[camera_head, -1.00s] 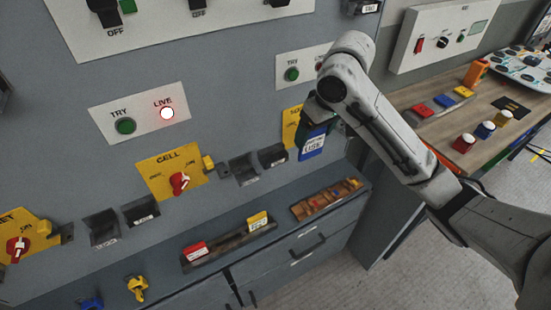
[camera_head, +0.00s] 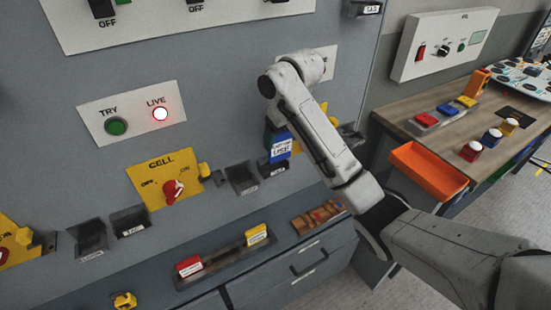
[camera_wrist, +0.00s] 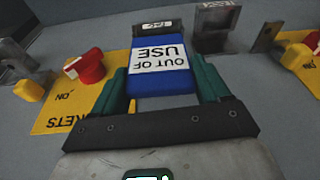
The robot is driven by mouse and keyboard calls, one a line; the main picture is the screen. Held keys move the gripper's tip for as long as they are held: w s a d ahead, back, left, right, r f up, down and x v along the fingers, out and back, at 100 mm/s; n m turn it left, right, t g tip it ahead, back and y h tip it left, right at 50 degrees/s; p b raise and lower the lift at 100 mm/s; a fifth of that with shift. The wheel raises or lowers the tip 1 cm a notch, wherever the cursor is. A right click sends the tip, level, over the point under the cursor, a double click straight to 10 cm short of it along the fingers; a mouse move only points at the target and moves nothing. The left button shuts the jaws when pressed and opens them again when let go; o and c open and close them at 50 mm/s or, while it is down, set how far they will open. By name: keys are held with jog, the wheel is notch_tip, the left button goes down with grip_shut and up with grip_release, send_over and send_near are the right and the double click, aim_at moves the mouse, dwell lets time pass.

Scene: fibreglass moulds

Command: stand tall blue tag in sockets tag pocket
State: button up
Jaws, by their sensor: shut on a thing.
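The tall blue tag (camera_head: 281,147), with a white "OUT OF USE" label, is held between the green fingers of my gripper (camera_wrist: 162,68). It shows upside down in the wrist view (camera_wrist: 162,84). Its far end meets a dark pocket labelled TAG (camera_wrist: 155,25) on the grey wall; I cannot tell whether it is inside or just in front of it. That pocket also shows under the tag in the head view (camera_head: 274,171). The yellow sockets plate (camera_wrist: 60,112), with a red switch (camera_wrist: 84,67), lies beside the tag and is mostly hidden by my arm in the head view.
An empty pocket (camera_head: 242,179) is left of the tag, by the yellow CELL plate (camera_head: 150,187). Below, a ledge carries a dark rack (camera_head: 222,258) with red and yellow tags, and a brown tray (camera_head: 318,216). An orange bin (camera_head: 428,170) stands at the bench.

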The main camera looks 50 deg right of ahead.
aim_at(276, 146)
jog(key=w+f, duration=0.2)
jog(key=shift+w+d+f+p, duration=0.1)
jog(key=shift+w+f+p, duration=0.1)
jog(key=shift+f+p, duration=0.15)
jog(key=shift+s+f+p, duration=0.15)
jog(key=shift+f+p, duration=0.25)
jog(key=shift+f, duration=1.5)
jog(key=c, duration=0.3)
jog(key=o, duration=1.4)
jog(key=shift+o, duration=0.4)
jog(key=shift+r, duration=0.75)
jog(key=p+v, duration=0.2)
jog(key=v, duration=0.7)
jog(key=shift+r, duration=0.45)
jog(key=shift+s+r+p, duration=0.2)
jog(key=shift+r+p, duration=0.4)
jog(key=shift+p, duration=0.1)
